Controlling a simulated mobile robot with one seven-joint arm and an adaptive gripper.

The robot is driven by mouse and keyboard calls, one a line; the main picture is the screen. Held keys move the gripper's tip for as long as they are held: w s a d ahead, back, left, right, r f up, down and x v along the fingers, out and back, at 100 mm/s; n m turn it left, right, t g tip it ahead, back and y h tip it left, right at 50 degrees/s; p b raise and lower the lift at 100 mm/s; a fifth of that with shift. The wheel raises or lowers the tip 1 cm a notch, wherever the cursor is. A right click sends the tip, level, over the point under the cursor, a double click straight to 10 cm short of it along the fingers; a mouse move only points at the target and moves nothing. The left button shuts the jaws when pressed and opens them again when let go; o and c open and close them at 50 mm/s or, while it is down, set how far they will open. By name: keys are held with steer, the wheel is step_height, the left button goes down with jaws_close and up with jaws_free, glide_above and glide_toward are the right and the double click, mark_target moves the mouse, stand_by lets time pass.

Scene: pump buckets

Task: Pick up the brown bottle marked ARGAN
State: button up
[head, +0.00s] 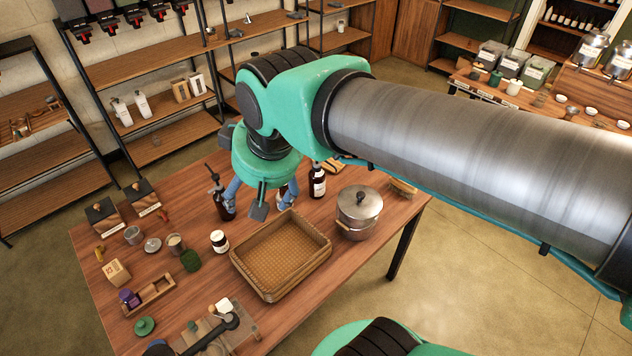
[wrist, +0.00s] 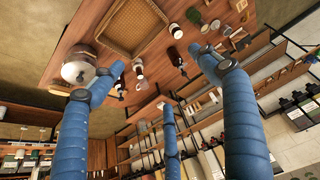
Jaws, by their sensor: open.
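Three dark bottles stand on the wooden table (head: 200,315); I cannot read which is marked ARGAN. One brown bottle with a white label (head: 318,184) stands right of my gripper. A dark pump bottle (head: 222,206) stands to its left, also in the wrist view (wrist: 179,64). A third brown bottle with a pale label (wrist: 138,70) shows between my fingers in the wrist view; in the head view a finger mostly hides it. My gripper (head: 260,202) is open and empty, pointing down above the back of the table, its blue fingers spread (wrist: 158,68).
A wicker basket (head: 283,286) lies in front of my gripper, and a metal lidded pot (head: 358,214) stands to the right. A dark jar with a white label (head: 219,241) and several small containers fill the left. Shelves (head: 150,75) stand behind the table.

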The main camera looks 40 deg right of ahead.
steer(key=w+d+g+p, duration=0.1)
steer(key=w+d+p, duration=0.1)
steer(key=w+d, duration=0.8)
steer(key=m+g+p, duration=0.1)
steer(key=g+p, duration=0.3)
steer(key=p, duration=0.1)
glide_above(317, 163)
steer(key=f, duration=2.7)
steer(key=shift+w+f, duration=0.2)
steer(key=shift+f, duration=0.05)
steer(key=shift+d+f, duration=0.3)
steer(key=shift+f, duration=0.15)
steer(key=shift+f, duration=4.3)
steer(key=shift+f, duration=0.1)
